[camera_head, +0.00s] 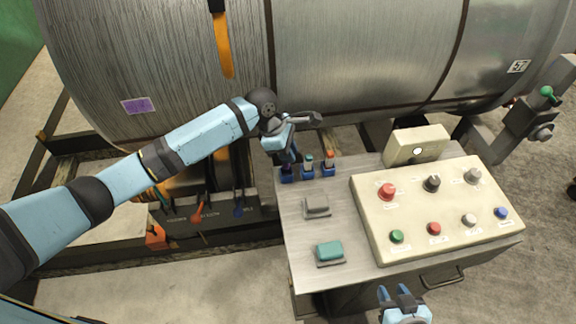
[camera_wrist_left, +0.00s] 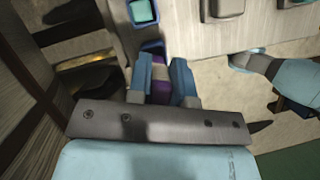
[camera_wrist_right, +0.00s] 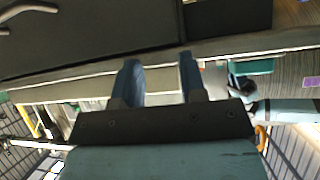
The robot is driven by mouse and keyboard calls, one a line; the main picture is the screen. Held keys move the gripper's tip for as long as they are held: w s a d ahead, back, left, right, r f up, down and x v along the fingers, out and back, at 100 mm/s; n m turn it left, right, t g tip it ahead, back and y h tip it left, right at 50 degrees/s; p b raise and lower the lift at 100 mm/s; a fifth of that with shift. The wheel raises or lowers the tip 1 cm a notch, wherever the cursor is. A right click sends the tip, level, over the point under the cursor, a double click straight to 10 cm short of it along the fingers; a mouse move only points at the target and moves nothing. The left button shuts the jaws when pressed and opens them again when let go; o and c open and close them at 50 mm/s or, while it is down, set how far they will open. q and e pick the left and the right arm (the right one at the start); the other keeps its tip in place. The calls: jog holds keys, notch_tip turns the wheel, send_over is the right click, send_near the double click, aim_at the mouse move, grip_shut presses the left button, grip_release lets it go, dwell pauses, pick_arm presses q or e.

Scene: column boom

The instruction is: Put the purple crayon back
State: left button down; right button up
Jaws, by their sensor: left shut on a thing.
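My left gripper (camera_head: 287,157) is shut on the purple crayon (camera_wrist_left: 161,78), which shows as purple with a pale band between the blue fingers (camera_wrist_left: 164,80). In the head view the crayon's purple lower part (camera_head: 287,167) is at the leftmost blue holder (camera_head: 286,177). In the left wrist view that holder's rim (camera_wrist_left: 152,47) shows just beyond the fingertips. I cannot tell how far the crayon is inside it. My right gripper (camera_head: 396,291) is open and empty in front of the bench; its fingers also show in the right wrist view (camera_wrist_right: 160,80).
A teal crayon (camera_head: 309,159) and a red-orange crayon (camera_head: 329,158) stand in neighbouring blue holders. A cream button panel (camera_head: 440,215) and two small blocks, grey (camera_head: 317,205) and teal (camera_head: 330,252), are on the metal bench (camera_head: 300,232). A large metal drum (camera_head: 330,60) stands behind.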

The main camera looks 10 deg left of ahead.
aim_at(290, 166)
pick_arm(q)
jog(key=shift+f, duration=2.4)
jog(key=c, duration=1)
grip_release()
jog(key=shift+f, duration=0.1)
jog(key=shift+c, duration=0.2)
jog(key=v, duration=0.7)
jog(key=shift+r, duration=0.35)
jog(key=shift+a, duration=0.1)
